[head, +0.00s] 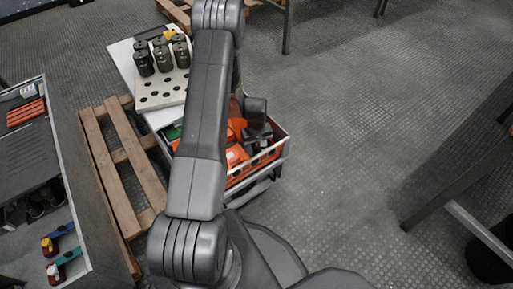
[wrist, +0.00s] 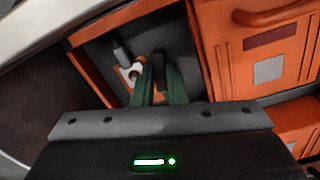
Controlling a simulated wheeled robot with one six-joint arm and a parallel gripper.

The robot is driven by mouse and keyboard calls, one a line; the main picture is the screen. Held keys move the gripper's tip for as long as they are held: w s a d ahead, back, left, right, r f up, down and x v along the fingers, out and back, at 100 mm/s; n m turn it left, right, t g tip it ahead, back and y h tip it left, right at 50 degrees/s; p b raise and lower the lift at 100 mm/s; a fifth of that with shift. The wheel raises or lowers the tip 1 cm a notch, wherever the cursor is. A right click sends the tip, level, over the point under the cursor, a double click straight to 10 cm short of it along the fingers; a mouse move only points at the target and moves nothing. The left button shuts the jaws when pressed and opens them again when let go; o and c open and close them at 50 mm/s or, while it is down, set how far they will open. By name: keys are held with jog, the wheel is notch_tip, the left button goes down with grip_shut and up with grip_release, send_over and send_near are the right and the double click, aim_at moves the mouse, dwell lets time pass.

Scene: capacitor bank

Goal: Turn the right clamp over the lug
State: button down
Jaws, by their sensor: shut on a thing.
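In the wrist view my gripper (wrist: 160,88) reaches with its two green fingers into a dark recess in an orange housing (wrist: 218,55). The fingers are close together on a dark narrow piece (wrist: 158,63), which looks like the right clamp; most of it is hidden between them. Just left of the fingers are a white round part (wrist: 135,70) and a small orange-brown piece. I cannot tell which part is the lug, or whether the clamp lies over it.
The housing sits in a pale-rimmed cart (head: 284,146). Behind it, a perforated white tray (head: 160,92) holds several dark cylinders (head: 145,63). A wooden pallet (head: 118,165) and a workbench stand at left. The floor at right is clear up to a dark table frame (head: 455,160).

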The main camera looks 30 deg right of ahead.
aim_at(257, 149)
jog(key=m+b, duration=0.1)
jog(key=m, duration=0.2)
jog(key=shift+m, duration=0.4)
jog(key=m+b, duration=0.1)
jog(key=m, duration=0.2)
jog(key=shift+m, duration=0.3)
jog(key=m, duration=0.3)
jog(key=shift+m, duration=0.3)
jog(key=shift+m+b, duration=0.5)
jog(key=shift+m, duration=1.3)
jog(key=c, duration=1.7)
grip_release()
jog(key=shift+c, duration=0.2)
jog(key=shift+r, duration=0.1)
notch_tip(257, 149, up, 14)
jog(key=p, duration=0.4)
